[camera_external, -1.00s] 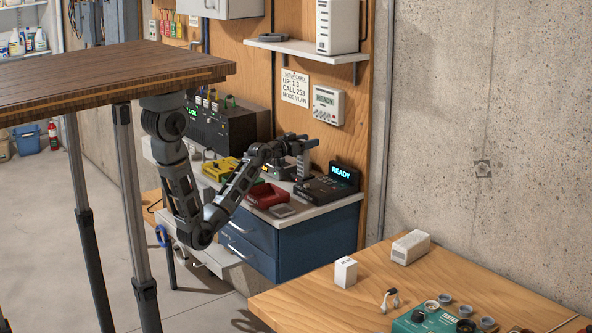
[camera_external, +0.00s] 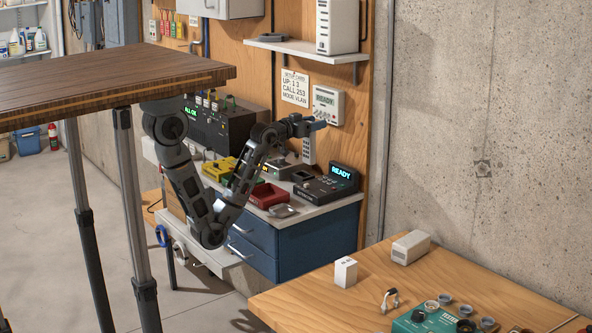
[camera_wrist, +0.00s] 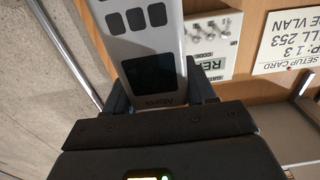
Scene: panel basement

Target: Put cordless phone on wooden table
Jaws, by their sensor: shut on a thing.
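The cordless phone (camera_external: 308,151) is grey with dark keys and a dark screen. It hangs upright below my gripper (camera_external: 313,128) in the external view, above the workbench. In the wrist view the phone (camera_wrist: 146,43) sits between the two fingers of my gripper (camera_wrist: 155,88), which is shut on it. Two wooden surfaces show: a light wooden table (camera_external: 318,300) at the lower right and a dark brown wooden tabletop (camera_external: 120,75) at the upper left, bare where it shows.
On the light table are a small white box (camera_external: 345,272), a pale block (camera_external: 411,247), a clip-like item (camera_external: 389,300) and a green device (camera_external: 428,322). The blue-drawer bench (camera_external: 322,232) holds a dark base showing READY (camera_external: 325,185) and a red tray (camera_external: 268,196). A wall device (camera_external: 328,104) hangs behind.

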